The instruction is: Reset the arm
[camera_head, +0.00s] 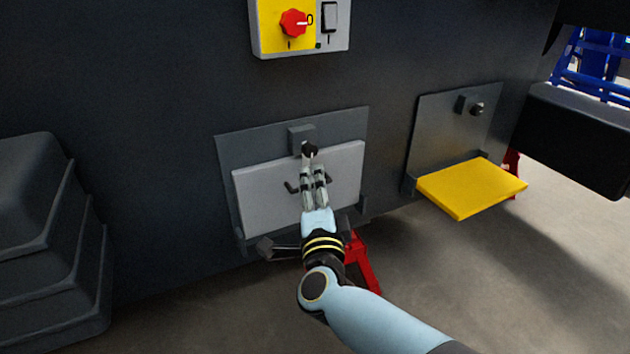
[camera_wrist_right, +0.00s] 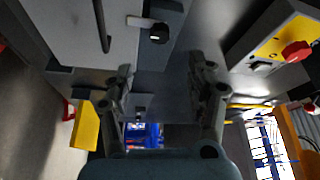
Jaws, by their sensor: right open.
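My right arm reaches in from the lower right in the head view. Its gripper (camera_head: 313,172) is open and empty in front of a light grey panel (camera_head: 257,195) on the dark chassis. A grey latch block (camera_head: 301,133) with a black knob (camera_head: 309,150) sits above the panel, just beyond the fingertips. In the right wrist view the two fingers (camera_wrist_right: 165,82) stand apart with nothing between them, and the black knob (camera_wrist_right: 158,34) is clear of them. A dark handle (camera_head: 291,187) on the panel is partly hidden by the gripper. My left gripper is not in view.
A yellow flap (camera_head: 472,188) juts out at the right below another latch (camera_head: 471,105). A yellow and grey switch box (camera_head: 270,25) with a red knob (camera_head: 293,23) is above. A red stand (camera_head: 362,262) is below the panel. Dark stepped bodywork (camera_head: 50,240) stands left.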

